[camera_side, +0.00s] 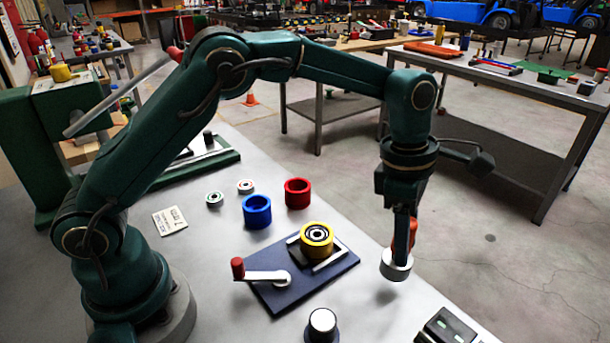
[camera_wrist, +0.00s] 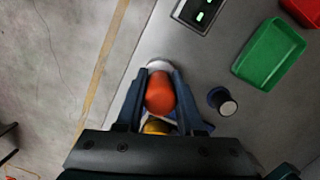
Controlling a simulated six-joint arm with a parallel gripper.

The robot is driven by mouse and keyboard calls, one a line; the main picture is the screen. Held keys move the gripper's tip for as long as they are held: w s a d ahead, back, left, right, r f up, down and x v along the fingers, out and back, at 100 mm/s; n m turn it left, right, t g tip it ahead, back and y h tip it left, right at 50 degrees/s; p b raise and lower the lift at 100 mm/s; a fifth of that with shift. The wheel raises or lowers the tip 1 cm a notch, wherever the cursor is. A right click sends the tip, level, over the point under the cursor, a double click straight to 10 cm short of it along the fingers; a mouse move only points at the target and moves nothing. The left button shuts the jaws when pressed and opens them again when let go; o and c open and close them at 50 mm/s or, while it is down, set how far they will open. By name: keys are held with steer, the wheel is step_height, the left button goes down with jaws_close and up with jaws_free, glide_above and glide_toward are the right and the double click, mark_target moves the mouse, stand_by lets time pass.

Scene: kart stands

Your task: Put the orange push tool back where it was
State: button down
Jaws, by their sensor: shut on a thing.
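The orange push tool (camera_wrist: 160,92) is between the two fingers of my gripper (camera_wrist: 152,88) in the wrist view, and my gripper is shut on it. In the side view the tool (camera_side: 412,232) shows as an orange handle with a pale silver round foot (camera_side: 397,265) at its lower end. It hangs roughly upright near the right edge of the table, apart from the dark blue plate to its left. My fingers hide part of the handle in the side view.
A dark blue plate (camera_side: 277,296) carries a yellow ring (camera_side: 317,238) and a red-knobbed crank (camera_side: 262,275). Blue (camera_side: 257,212) and red (camera_side: 297,194) rings stand behind. A silver-topped knob (camera_side: 322,324), a box with green lights (camera_side: 447,329) and a green tray (camera_wrist: 270,54) are nearby.

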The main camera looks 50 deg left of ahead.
steer(key=shift+f, duration=1.8)
steer(key=shift+f, duration=0.15)
steer(key=c, duration=0.5)
jaws_free()
